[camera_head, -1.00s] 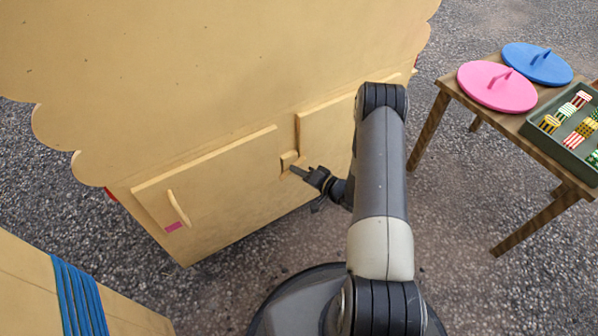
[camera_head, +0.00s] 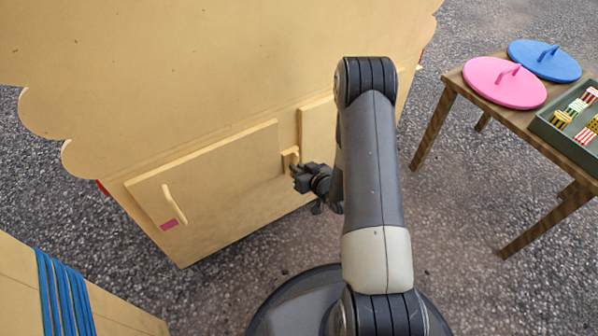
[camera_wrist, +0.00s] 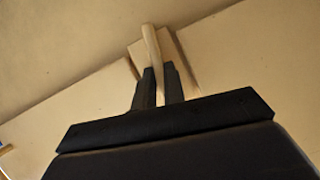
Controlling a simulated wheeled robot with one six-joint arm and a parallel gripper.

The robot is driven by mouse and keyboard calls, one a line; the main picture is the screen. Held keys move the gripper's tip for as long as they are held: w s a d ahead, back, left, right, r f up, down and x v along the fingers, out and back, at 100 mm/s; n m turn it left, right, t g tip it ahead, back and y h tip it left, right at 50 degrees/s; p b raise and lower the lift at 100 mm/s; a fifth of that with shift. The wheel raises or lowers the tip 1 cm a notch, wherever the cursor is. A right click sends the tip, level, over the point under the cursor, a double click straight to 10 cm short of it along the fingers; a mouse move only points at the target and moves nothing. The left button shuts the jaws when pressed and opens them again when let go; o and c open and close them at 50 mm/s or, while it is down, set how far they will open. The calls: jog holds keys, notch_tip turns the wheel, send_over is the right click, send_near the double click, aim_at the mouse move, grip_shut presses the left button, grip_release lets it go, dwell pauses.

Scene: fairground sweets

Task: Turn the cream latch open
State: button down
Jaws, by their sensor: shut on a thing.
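The cream latch (camera_head: 294,155) sits on the front of the cream cabinet, at the right edge of the left door (camera_head: 215,195). In the wrist view the latch bar (camera_wrist: 151,50) stands nearly upright, tilted slightly. My gripper (camera_head: 296,172) is at the latch, with its two dark fingers (camera_wrist: 158,84) one on each side of the bar and shut on it. The lower part of the bar runs down between the fingers. In the head view my gripper hides part of the latch.
The left door has a cream handle (camera_head: 175,205) and a pink patch (camera_head: 169,224). A wooden table (camera_head: 518,116) at the right bears a pink lid (camera_head: 503,84), a blue lid (camera_head: 545,62) and a green tray (camera_head: 566,142) of striped sweets. A cream box with blue bands (camera_head: 65,290) stands front left.

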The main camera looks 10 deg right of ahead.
jog(key=shift+n+h+b, duration=0.4)
jog(key=shift+n+b, duration=0.2)
jog(key=c, duration=1.5)
grip_release()
jog(key=p+v, duration=0.2)
jog(key=v, duration=0.8)
jog(key=shift+s+r+p, duration=0.1)
jog(key=shift+s+p, duration=0.2)
jog(key=shift+s, duration=0.1)
jog(key=shift+w, duration=0.1)
